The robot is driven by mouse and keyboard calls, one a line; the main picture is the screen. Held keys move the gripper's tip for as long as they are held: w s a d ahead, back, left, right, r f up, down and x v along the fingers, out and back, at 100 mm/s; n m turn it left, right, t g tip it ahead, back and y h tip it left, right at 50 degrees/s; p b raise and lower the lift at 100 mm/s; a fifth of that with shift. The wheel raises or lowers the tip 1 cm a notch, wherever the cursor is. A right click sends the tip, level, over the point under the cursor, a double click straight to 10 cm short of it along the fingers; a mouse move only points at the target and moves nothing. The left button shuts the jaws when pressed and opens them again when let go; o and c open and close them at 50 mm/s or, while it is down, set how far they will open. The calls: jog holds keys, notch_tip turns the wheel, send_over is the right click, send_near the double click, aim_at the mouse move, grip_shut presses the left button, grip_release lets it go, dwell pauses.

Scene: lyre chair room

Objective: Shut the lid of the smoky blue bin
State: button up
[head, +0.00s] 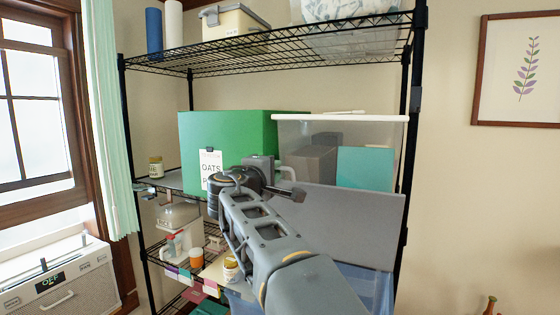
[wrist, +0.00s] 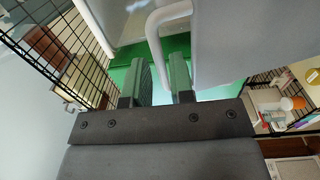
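A smooth grey-blue panel (head: 350,225), which looks like the raised lid of the smoky blue bin, stands tilted in front of the shelf. Below it shows a translucent blue bin (head: 372,287), partly hidden by my arm. In the wrist view the panel (wrist: 245,40) fills the upper right, with a pale curved handle (wrist: 158,45) at its edge. My gripper (wrist: 164,72) has the handle's bar between its two fingers. A narrow gap seems to show beside the bar, so I cannot tell whether they grip it. In the head view my gripper (head: 282,182) is at the panel's upper left corner.
A black wire shelf (head: 270,55) stands against the wall. A green box (head: 225,135) and a clear bin with a white lid (head: 340,118) sit behind the panel. Bottles and small jars (head: 197,257) stand lower left.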

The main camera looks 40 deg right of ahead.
aim_at(280, 185)
jog(key=shift+p+x, duration=0.65)
jog(key=shift+x, duration=1.65)
jog(key=shift+s, duration=0.1)
grip_shut()
